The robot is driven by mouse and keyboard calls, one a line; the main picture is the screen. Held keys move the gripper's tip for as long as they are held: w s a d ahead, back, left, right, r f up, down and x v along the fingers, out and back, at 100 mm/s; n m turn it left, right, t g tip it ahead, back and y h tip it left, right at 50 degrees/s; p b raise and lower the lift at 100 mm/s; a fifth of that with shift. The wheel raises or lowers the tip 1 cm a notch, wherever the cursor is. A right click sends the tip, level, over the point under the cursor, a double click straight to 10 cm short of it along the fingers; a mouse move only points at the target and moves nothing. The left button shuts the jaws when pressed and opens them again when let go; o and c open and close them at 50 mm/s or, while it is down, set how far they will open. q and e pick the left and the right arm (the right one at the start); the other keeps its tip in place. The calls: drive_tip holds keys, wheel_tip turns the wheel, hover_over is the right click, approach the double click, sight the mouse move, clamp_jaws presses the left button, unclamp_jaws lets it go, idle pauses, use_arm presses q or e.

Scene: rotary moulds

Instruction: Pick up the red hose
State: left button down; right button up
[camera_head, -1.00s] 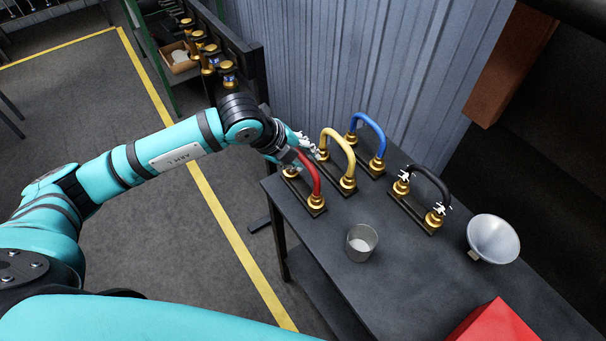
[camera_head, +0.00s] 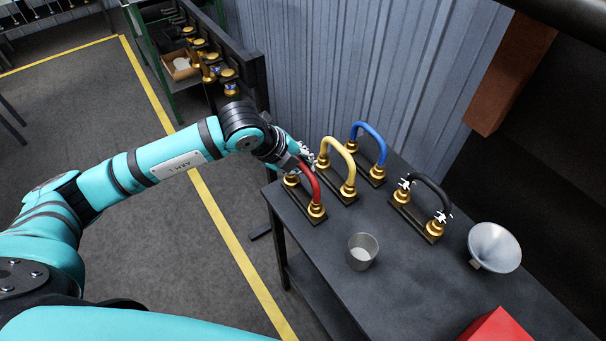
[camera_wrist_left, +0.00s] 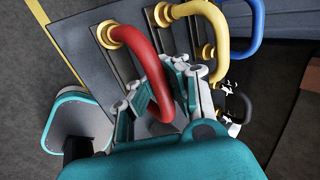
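The red hose (camera_head: 309,179) is a curved handle-like tube between brass fittings on a dark base at the table's left end. My left gripper (camera_head: 304,152) is at the far side of its arch, beside the yellow hose (camera_head: 337,146). In the left wrist view the red hose (camera_wrist_left: 146,62) curves down across the fingers of my left gripper (camera_wrist_left: 168,68). The fingers look spread apart, with the hose close to them; whether they touch it is unclear. The hose's lower end is hidden in that view. My right gripper is not in view.
A blue hose (camera_head: 369,133) and a black hose (camera_head: 432,187) stand on similar bases. A metal cup (camera_head: 362,251), a funnel (camera_head: 494,247) and a red box (camera_head: 497,328) are on the dark table (camera_head: 415,290). A corrugated wall (camera_head: 330,70) rises behind.

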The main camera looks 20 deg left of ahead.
use_arm(q)
drive_tip(key=shift+r, duration=0.15)
drive_tip(key=shift+r+b, duration=0.4)
drive_tip(key=shift+r, duration=0.15)
wheel_tip(320, 180, up, 2)
drive_tip(key=shift+r+b, duration=0.1)
drive_tip(key=shift+b, duration=0.45)
drive_tip(key=s+d+p, duration=0.2)
drive_tip(key=s+p, duration=0.2)
drive_tip(key=s, duration=0.3)
drive_tip(key=s+d+r+p, duration=0.1)
drive_tip(key=s+p, duration=0.3)
drive_tip(key=s, duration=0.4)
drive_tip(key=shift+s+d+r, duration=0.2)
drive_tip(key=shift+s+d, duration=0.05)
drive_tip(key=shift+d, duration=0.2)
drive_tip(key=shift+f, duration=0.1)
